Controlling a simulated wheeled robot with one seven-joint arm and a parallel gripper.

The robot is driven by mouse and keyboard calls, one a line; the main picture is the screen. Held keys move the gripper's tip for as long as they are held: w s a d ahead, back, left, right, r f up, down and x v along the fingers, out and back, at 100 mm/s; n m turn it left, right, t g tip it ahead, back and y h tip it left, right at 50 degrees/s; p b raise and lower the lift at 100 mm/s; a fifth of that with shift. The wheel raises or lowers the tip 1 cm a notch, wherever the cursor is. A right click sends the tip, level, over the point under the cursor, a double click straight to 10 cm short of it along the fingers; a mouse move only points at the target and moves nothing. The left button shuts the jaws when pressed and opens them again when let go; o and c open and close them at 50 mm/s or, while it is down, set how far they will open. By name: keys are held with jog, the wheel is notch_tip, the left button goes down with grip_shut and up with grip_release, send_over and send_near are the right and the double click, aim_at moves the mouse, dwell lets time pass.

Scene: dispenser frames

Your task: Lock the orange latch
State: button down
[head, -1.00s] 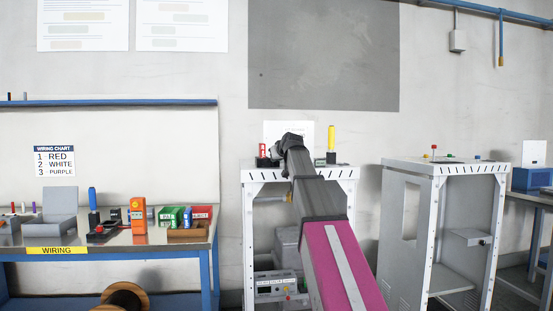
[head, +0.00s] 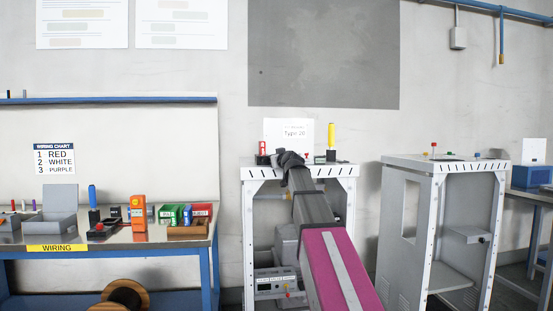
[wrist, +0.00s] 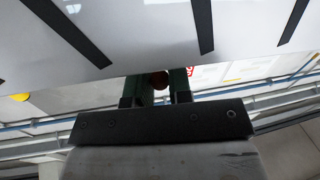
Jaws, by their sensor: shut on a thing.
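A white slotted rail (wrist: 150,35) passes close above the fingers in that view. In the head view my wrist is at the top of the middle white frame (head: 249,205). My arm hides the fingertips and the latch there.
A red handle (head: 262,147) and a yellow handle (head: 331,137) stand on the middle frame, either side of my wrist. A second white frame (head: 436,220) stands to the right. A wiring bench (head: 120,240) with boxes and tools is at the left.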

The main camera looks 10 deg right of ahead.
jog(key=shift+f+t, duration=0.15)
jog(key=shift+t, duration=0.35)
dwell(0.3)
jog(key=c, duration=1.1)
grip_release()
jog(key=shift+o, duration=0.2)
jog(key=shift+s, duration=0.15)
jog(key=v, duration=1)
jog(key=shift+s, duration=0.3)
jog(key=shift+d+f, duration=0.1)
jog(key=shift+f, duration=0.05)
